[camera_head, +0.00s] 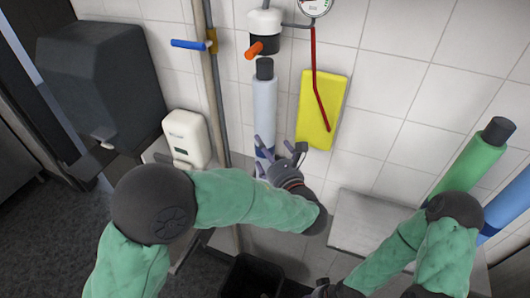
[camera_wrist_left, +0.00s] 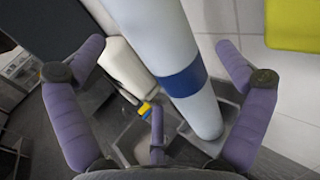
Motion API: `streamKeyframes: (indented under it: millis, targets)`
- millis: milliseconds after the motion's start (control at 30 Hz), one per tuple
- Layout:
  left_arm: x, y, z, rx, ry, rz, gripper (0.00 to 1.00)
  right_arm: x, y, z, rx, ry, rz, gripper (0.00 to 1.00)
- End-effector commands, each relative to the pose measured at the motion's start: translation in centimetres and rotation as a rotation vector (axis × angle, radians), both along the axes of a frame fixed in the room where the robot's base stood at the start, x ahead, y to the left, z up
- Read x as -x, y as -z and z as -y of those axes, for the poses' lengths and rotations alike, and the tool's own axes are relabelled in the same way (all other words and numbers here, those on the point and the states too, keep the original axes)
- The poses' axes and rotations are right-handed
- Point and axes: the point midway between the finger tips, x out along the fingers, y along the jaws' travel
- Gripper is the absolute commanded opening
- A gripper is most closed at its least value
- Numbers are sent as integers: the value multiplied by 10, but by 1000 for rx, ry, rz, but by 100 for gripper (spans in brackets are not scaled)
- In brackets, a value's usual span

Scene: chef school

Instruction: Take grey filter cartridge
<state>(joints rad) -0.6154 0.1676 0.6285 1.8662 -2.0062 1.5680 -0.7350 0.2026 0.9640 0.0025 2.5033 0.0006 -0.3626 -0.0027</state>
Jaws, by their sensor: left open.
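The grey filter cartridge (camera_head: 264,104) is a pale grey upright cylinder with a dark cap and a blue band, by the tiled wall below the white filter head (camera_head: 265,24). My left gripper (camera_head: 279,147) is open at its lower part, near the blue band. In the left wrist view the cartridge (camera_wrist_left: 158,38) runs between the spread purple fingers of my left gripper (camera_wrist_left: 160,95), with a gap on both sides. No finger visibly grips it. The right arm's end (camera_head: 335,291) is cut off at the bottom edge, so its fingers cannot be made out.
A yellow panel (camera_head: 322,108) and a gauge (camera_head: 313,6) with a red tube are right of the cartridge. A white dispenser (camera_head: 186,138) and a pipe (camera_head: 215,90) are left. Green (camera_head: 470,160) and blue (camera_head: 508,203) cylinders stand far right. A dark bin (camera_head: 255,277) is below.

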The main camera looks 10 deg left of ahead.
Motion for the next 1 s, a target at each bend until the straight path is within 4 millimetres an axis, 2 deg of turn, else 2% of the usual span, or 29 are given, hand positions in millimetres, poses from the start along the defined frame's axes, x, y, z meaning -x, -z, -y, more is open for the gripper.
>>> streamKeyframes:
  millis: [300, 633, 667, 900, 933, 1000]
  targets:
    - [-33, 3, -25, 2, -4, 0, 100, 0, -13, 0, 0, 0, 1, 40]
    - [-39, 5, -29, 1, -1, 0, 100, 0, -13, 0, 0, 0, 0, 40]
    - [-39, 5, -29, 1, -1, 0, 94, 0, -13, 0, 0, 0, 0, 40]
    - [-38, 4, -29, 1, -1, 0, 27, 0, -13, 0, 0, 0, 0, 40]
    - [-39, 1, -29, 2, -2, 7, 22, 0, -13, 0, 0, 0, 0, 40]
    - [-39, 1, -29, 3, -2, 7, 22, 0, -13, 0, 0, 0, 0, 40]
